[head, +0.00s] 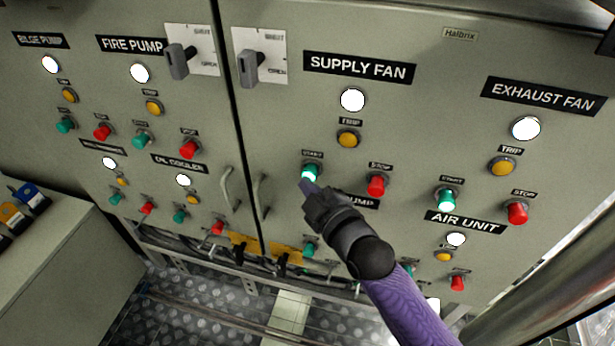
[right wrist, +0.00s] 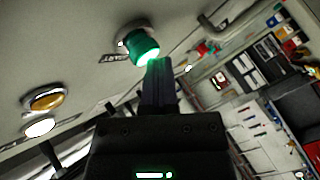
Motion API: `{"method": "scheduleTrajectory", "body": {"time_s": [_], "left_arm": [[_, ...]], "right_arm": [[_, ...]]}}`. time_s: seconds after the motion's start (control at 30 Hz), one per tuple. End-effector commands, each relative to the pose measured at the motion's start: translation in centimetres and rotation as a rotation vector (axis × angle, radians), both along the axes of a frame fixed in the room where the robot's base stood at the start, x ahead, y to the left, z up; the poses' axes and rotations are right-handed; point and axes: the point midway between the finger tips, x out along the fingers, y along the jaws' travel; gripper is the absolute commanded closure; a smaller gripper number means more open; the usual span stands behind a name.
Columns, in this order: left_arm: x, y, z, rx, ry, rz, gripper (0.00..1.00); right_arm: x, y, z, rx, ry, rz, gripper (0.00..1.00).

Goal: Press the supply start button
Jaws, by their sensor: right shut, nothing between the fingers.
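The green supply fan start button (head: 310,173) is on the grey cabinet panel, below the SUPPLY FAN label (head: 359,68), and its face glows. My right gripper (head: 308,186) is shut and empty, with its fingertips at the lower edge of this button. In the right wrist view the shut fingers (right wrist: 158,66) reach up to the green button (right wrist: 142,46). They look to be touching it or very close; I cannot tell which. The supply fan's white lamp (head: 352,99) is lit. My left gripper is not in view.
The red stop button (head: 377,186) and yellow trip lamp (head: 348,139) are close by. Two rotary switch handles (head: 249,68) stick out above left. Cabinet door handles (head: 262,197) project left of my right gripper. A steel pole (head: 530,275) stands at right.

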Motion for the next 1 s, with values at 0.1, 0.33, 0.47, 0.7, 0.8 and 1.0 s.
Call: {"method": "scheduleTrajectory", "body": {"time_s": [0.1, 0.33, 0.47, 0.7, 0.8, 1.0], "left_arm": [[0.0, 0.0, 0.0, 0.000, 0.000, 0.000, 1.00], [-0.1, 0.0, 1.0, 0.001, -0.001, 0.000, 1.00], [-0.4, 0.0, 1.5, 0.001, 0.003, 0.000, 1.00], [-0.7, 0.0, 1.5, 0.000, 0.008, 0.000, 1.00], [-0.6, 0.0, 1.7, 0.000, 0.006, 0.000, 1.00], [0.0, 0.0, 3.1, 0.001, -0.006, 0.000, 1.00]], "right_arm": [[0.0, 0.0, 0.0, 0.000, 0.001, -0.001, 1.00], [-0.9, 0.3, 0.2, 0.001, 0.001, -0.001, 1.00], [-1.6, 0.5, 0.2, 0.001, 0.000, -0.001, 1.00], [-1.8, 0.6, 0.0, 0.000, -0.001, -0.001, 1.00], [-2.0, 0.6, 0.1, 0.000, 0.000, 0.000, 1.00], [-3.8, 1.2, 0.3, 0.001, 0.001, 0.001, 1.00]]}}
